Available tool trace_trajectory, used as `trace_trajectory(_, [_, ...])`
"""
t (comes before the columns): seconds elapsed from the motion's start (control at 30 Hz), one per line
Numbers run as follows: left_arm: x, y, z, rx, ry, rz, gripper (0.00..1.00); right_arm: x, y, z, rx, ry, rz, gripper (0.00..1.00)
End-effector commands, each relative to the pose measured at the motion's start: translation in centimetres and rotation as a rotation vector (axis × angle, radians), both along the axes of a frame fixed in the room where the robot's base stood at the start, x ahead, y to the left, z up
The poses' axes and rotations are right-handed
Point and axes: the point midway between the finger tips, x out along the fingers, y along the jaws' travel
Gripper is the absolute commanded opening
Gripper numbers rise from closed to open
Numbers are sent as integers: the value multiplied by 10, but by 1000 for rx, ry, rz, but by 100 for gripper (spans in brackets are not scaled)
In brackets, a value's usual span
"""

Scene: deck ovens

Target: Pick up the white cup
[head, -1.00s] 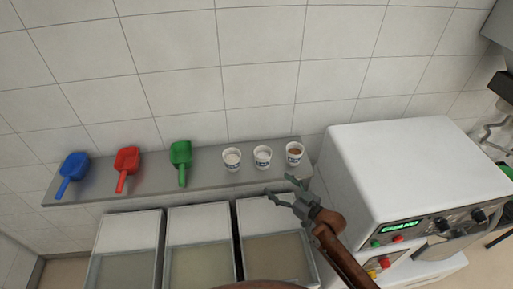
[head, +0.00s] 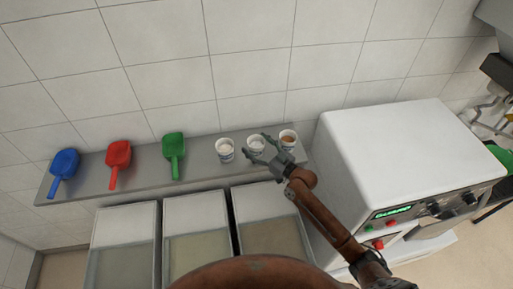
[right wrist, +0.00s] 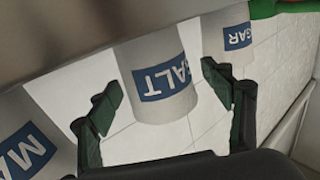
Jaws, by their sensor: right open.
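Three white cups with blue labels stand upright on a grey shelf (head: 200,167). The left cup (head: 225,149) and the middle cup (head: 256,144) hold pale contents; the right cup (head: 288,139) holds brown contents. My right gripper (head: 257,150) is open at the front of the middle cup. In the right wrist view, the middle cup (right wrist: 160,75), with a label reading "ALT", lies between the spread fingers, apart from them. Cups marked "MA" (right wrist: 28,145) and "GAR" (right wrist: 228,38) are partly cut off on either side. My left gripper is out of view.
A green scoop (head: 174,146), a red scoop (head: 118,158) and a blue scoop (head: 64,165) lie left of the cups. Three bins (head: 180,215) stand below the shelf. A white machine (head: 395,150) stands close on the right. A tiled wall is behind.

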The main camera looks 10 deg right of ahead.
Motion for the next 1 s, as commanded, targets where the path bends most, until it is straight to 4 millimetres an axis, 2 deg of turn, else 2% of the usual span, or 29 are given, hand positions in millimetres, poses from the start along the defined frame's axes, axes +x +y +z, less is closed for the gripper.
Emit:
trace_trajectory(0.2, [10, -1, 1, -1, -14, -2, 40, 0, -1, -1, -1, 1, -2, 72])
trace_trajectory(0.83, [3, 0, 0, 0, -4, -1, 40, 0, -2, -1, -1, 1, -3, 29])
trace_trajectory(1.0, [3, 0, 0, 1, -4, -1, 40, 0, -2, -1, -1, 1, -3, 28])
